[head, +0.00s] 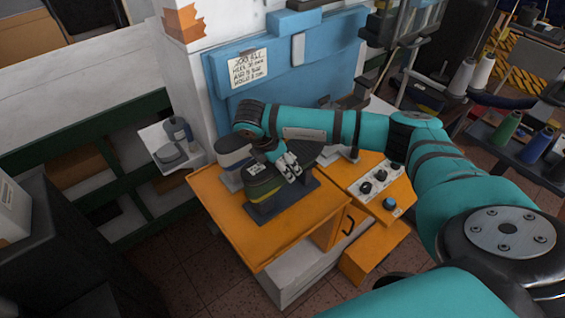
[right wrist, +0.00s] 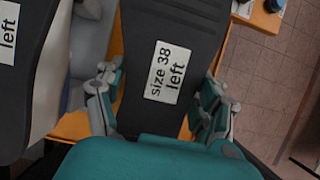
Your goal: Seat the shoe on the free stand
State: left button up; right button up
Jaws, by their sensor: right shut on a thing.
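A dark shoe (head: 262,186) with an olive-yellow band is at the front of the orange-topped bench, over a dark grey stand plate (head: 290,203). I cannot tell whether the shoe rests fully on the stand. A grey shoe (head: 234,156) with a dark top stands just behind it; its label (right wrist: 8,30) also ends in "left". My left gripper is out of view.
The orange bench top (head: 240,225) is clear at the front left. A control panel with knobs (head: 380,185) lies to the right. A blue machine panel with a written note (head: 248,68) rises behind.

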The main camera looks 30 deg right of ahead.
jog(key=o, duration=1.7)
jog(key=shift+r, duration=0.1)
jog(key=shift+o, duration=0.5)
jog(key=v, duration=1.2)
